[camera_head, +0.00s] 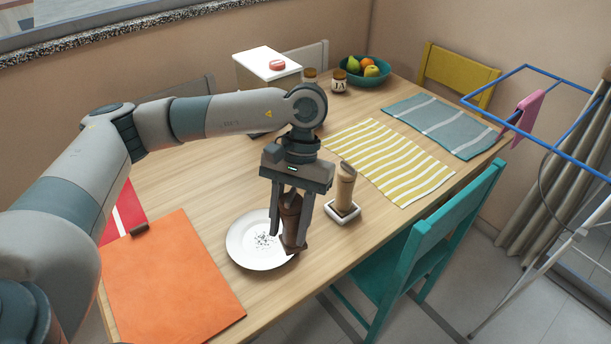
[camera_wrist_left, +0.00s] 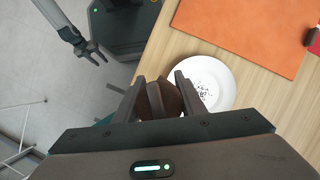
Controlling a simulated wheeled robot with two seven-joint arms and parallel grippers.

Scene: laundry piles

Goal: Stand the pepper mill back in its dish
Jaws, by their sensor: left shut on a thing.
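The dark brown pepper mill (camera_head: 292,222) is held between the fingers of my left gripper (camera_head: 290,236), close to upright. Its lower end overlaps the right edge of the white plate (camera_head: 243,249) in the head view; I cannot tell whether it touches. In the left wrist view the mill (camera_wrist_left: 158,100) sits between the fingers, beside the plate (camera_wrist_left: 222,88). The small white dish (camera_head: 333,218) is just right of the gripper, with a light wooden mill (camera_head: 345,186) standing in it. My right gripper (camera_wrist_left: 93,57) shows in the left wrist view, fingers apart and empty, over the floor.
An orange placemat (camera_head: 170,280) lies left of the plate, which has dark specks on it. A yellow striped cloth (camera_head: 392,160) lies behind the dish. A teal chair (camera_head: 420,245) stands against the table's near edge. Jars (camera_head: 338,82) and a fruit bowl (camera_head: 365,78) are at the back.

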